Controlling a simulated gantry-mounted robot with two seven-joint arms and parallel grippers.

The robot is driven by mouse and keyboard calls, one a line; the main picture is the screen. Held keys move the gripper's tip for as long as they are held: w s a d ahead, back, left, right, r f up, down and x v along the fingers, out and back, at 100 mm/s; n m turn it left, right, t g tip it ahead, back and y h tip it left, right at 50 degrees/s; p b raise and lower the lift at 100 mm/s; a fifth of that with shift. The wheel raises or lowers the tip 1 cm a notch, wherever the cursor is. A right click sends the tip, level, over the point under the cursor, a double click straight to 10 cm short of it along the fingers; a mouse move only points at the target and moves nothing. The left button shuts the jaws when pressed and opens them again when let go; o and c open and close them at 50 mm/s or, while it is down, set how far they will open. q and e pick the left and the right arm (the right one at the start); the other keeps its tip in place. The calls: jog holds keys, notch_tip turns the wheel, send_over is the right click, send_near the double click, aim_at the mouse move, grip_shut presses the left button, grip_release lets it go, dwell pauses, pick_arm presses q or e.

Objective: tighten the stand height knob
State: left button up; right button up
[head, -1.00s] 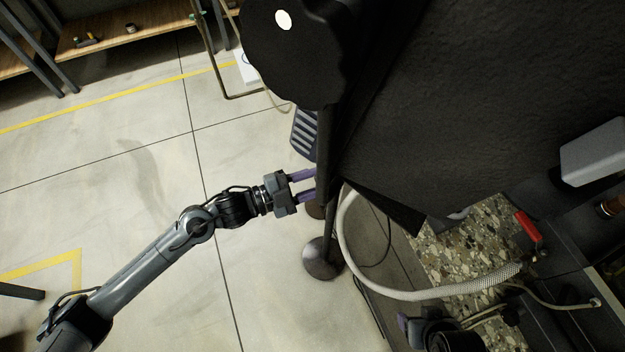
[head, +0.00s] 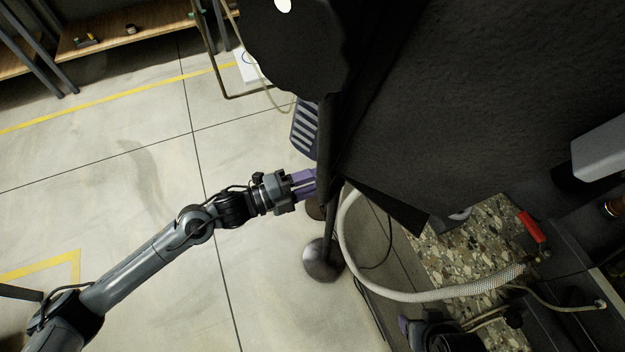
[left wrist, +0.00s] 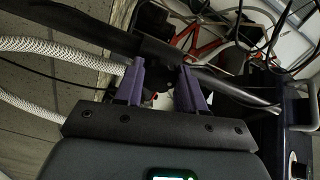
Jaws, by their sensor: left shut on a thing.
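The stand is a dark upright pole (head: 328,215) with a round dark foot (head: 322,262) on the floor, beside the big black panel. My left gripper (head: 312,183) reaches the pole from the left, its purple fingers close together at the pole. In the left wrist view the pole runs slantwise across the picture (left wrist: 100,38), and the two purple fingertips (left wrist: 160,72) are shut on a small dark knob (left wrist: 161,77) at the pole.
A pale braided hose (head: 400,293) curves just right of the pole, with a thin black cable beside it. A gravel bed (head: 470,260) and a red-handled valve (head: 530,226) lie farther right. The floor left of the stand is clear.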

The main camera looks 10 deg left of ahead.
pick_arm(q)
jog(key=o, duration=1.1)
jog(key=shift+c, duration=0.2)
jog(key=shift+a, duration=0.1)
jog(key=p+v, duration=0.2)
jog(key=v, duration=0.8)
jog(key=shift+s+a+p, duration=0.2)
jog(key=shift+a+p, duration=0.1)
jog(key=shift+p, duration=0.05)
